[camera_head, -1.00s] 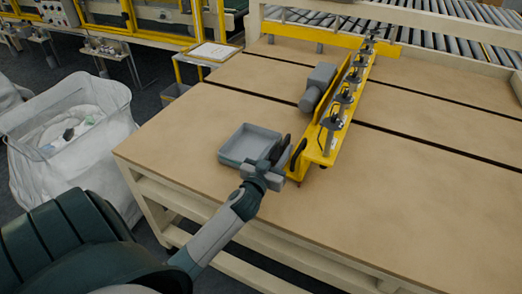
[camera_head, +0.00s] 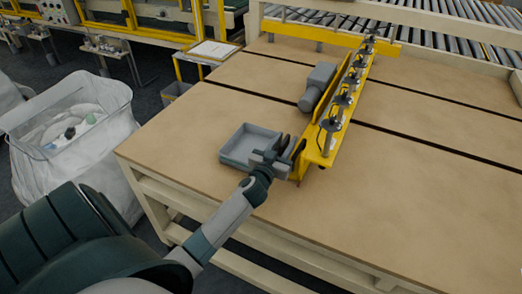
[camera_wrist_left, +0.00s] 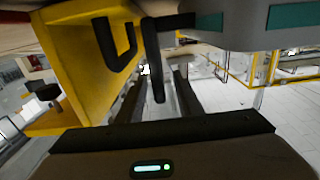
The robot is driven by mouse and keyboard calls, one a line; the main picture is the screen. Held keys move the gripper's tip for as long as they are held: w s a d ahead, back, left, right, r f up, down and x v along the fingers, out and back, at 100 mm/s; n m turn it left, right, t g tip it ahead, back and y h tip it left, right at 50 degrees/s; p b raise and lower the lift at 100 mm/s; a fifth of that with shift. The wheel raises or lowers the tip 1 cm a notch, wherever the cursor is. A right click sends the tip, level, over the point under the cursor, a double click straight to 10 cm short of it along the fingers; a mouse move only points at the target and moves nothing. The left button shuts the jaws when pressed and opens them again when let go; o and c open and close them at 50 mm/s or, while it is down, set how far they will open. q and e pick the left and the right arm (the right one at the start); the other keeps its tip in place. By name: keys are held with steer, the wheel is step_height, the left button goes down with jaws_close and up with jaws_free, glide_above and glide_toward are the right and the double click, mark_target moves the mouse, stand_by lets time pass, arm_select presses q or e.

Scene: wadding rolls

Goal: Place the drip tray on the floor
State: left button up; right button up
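The drip tray (camera_head: 238,142) is a shallow, square grey tray. It lies flat on the brown worktable, left of the yellow bar's near end. My left gripper (camera_head: 291,148) is low over the table at the tray's right side, between the tray and the yellow bar. Its dark fingers stand apart with nothing seen between them. The wrist view shows the dark fingers (camera_wrist_left: 137,55) beside the yellow bar. I cannot tell whether they touch the tray. My right gripper is out of view. Dark floor (camera_head: 146,75) shows left of the table.
The yellow bar (camera_head: 322,162) with several black suction cups and a grey motor (camera_head: 318,86) runs back across the worktable (camera_head: 420,190). A white bulk bag (camera_head: 75,150) stands on the floor left of the table. A roller conveyor (camera_head: 430,45) lies behind.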

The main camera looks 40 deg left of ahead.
arm_select(q)
jaws_close()
steer(key=shift+r, duration=0.15)
step_height(320, 180, up, 10)
steer(key=shift+f+b, duration=0.1)
steer(key=shift+b, duration=0.35)
stand_by(0.5)
